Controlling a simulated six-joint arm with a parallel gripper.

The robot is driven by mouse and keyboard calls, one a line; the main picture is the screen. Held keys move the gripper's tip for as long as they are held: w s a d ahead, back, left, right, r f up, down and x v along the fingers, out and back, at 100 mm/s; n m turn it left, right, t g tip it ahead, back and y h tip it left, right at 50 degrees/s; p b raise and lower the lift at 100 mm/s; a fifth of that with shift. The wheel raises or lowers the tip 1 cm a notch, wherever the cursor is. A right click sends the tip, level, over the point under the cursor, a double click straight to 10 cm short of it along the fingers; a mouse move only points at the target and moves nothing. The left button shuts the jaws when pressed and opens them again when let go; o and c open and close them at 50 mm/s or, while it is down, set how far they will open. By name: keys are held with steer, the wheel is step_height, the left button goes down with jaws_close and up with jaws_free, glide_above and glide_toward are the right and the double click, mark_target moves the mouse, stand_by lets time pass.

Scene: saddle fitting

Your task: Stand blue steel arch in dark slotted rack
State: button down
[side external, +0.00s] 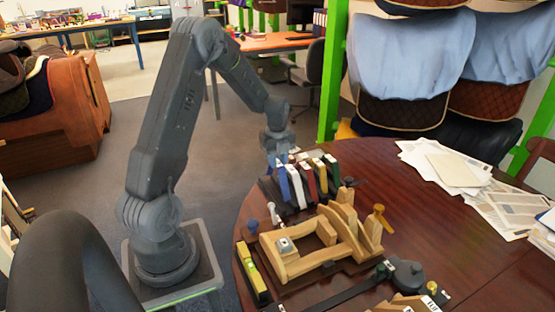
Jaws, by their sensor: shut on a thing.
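The blue steel arch (284,184) is at the left end of a row of coloured arches. It looks upright in or just above the dark slotted rack (267,191); I cannot tell whether it is fully seated. My gripper (281,160) is over that left end, pointing down, and is shut on the top of the blue arch. The fingertips are small and partly hidden, so the contact is hard to see.
White (297,187), red (309,181), yellow (320,174) and green arches (332,169) stand close to the right. A wooden jig (300,262) and a yellow level (254,275) lie in front. Papers (455,170) cover the table's far right.

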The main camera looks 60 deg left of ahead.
steer(key=shift+f, duration=1.9)
stand_by(1.9)
steer(key=shift+c, duration=2.3)
jaws_free()
steer(key=shift+r, duration=0.1)
steer(key=shift+r, duration=2.4)
steer(key=shift+r, duration=0.1)
steer(key=shift+r, duration=1.4)
